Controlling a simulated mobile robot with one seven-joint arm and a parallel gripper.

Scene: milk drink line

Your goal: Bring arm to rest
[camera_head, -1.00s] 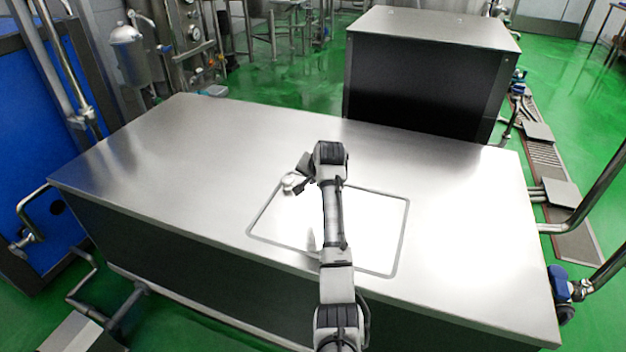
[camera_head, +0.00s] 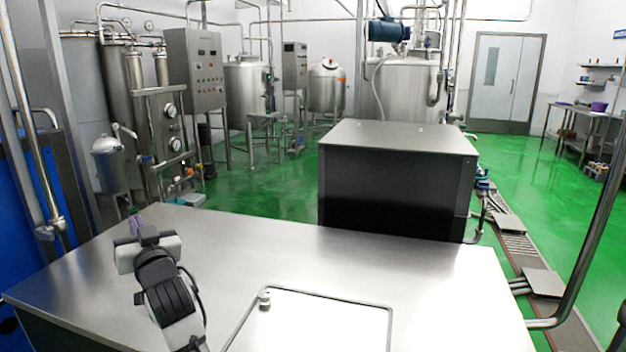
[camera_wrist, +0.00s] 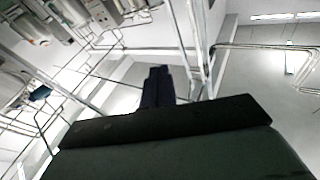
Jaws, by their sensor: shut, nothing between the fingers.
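My arm reaches in from the bottom left of the head view, over the left part of the steel table (camera_head: 400,262). My gripper (camera_head: 137,221) is at the arm's far end, pointing away and raised. Its two dark fingers (camera_wrist: 158,86) are together in the wrist view, with nothing between them. The wrist view looks up at pipes, wall and ceiling lights, with no table in it.
A small metallic item (camera_head: 264,298) stands at the corner of a bright rectangular panel with a grey rim (camera_head: 340,297) on the table. A dark box-shaped unit with a steel top (camera_head: 400,138) stands behind. A metal canister (camera_head: 110,165) and pipework are at left.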

